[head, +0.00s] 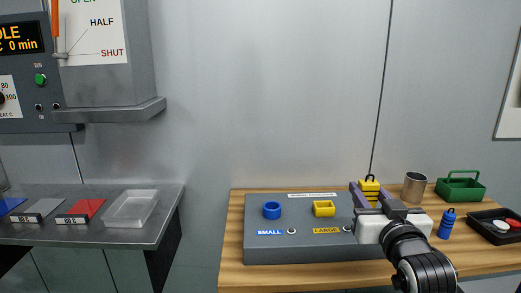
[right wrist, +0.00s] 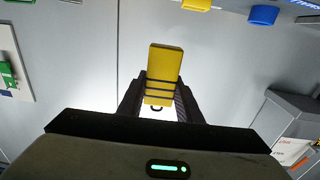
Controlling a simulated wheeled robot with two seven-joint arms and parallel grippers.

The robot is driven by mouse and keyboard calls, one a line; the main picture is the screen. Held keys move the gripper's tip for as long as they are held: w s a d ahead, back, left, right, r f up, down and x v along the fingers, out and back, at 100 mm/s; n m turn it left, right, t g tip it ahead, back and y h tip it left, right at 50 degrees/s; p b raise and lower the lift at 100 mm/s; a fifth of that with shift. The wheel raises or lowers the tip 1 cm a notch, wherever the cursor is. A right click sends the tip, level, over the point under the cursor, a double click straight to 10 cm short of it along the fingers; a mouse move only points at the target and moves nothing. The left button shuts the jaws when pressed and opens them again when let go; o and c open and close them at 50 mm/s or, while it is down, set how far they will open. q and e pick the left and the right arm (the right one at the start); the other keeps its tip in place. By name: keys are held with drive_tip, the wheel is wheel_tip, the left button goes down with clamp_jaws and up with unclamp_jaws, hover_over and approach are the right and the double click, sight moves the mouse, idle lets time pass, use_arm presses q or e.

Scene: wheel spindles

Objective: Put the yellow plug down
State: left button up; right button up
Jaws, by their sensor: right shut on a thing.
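My right gripper (head: 371,197) is shut on the yellow plug (head: 370,187), a block with dark bands and a dark loop on top. In the head view it is at the right end of the grey box (head: 262,240). I cannot tell whether the plug touches anything below. In the right wrist view the plug (right wrist: 164,65) sits between the two fingers (right wrist: 160,98). The yellow square socket (head: 324,208), labelled LARGE, and the blue round socket (head: 272,210), labelled SMALL, stand on the box. My left gripper is not in view.
Right of my gripper stand a blue plug (head: 447,223), a metal cup (head: 414,187), a green carrier (head: 460,188) and a black tray (head: 485,229) with red and white discs. A separate grey counter (head: 88,233) at left holds a clear tray (head: 131,208).

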drive_tip(key=s+d+r+m+h, duration=0.1)
drive_tip(key=d+r+m+h, duration=0.15)
drive_tip(key=d, duration=1.15)
drive_tip(key=s+a+f+n+y, duration=0.55)
drive_tip(key=s+a+f, duration=0.6)
drive_tip(key=f, duration=0.35)
drive_tip(key=s+a+f+n+g+y, duration=0.1)
drive_tip(key=s+a+f+y, duration=0.15)
drive_tip(key=s+a, duration=0.4)
drive_tip(key=s+a+f+n+g+y, duration=0.1)
drive_tip(key=s+a+n+y, duration=0.15)
drive_tip(key=s, duration=0.75)
drive_tip(key=shift+w+d+r+m+t+h, duration=0.4)
drive_tip(key=shift+d+m+h, duration=0.15)
drive_tip(key=shift+m+h, duration=0.6)
drive_tip(key=shift+w+d+r+m+t+h, duration=0.3)
drive_tip(key=shift+d+m+h, duration=0.3)
drive_tip(key=shift+m+h, duration=0.6)
drive_tip(key=shift+w+d+r+m+t+h, duration=0.45)
drive_tip(key=shift+m+h, duration=0.35)
drive_tip(key=shift+h, duration=0.65)
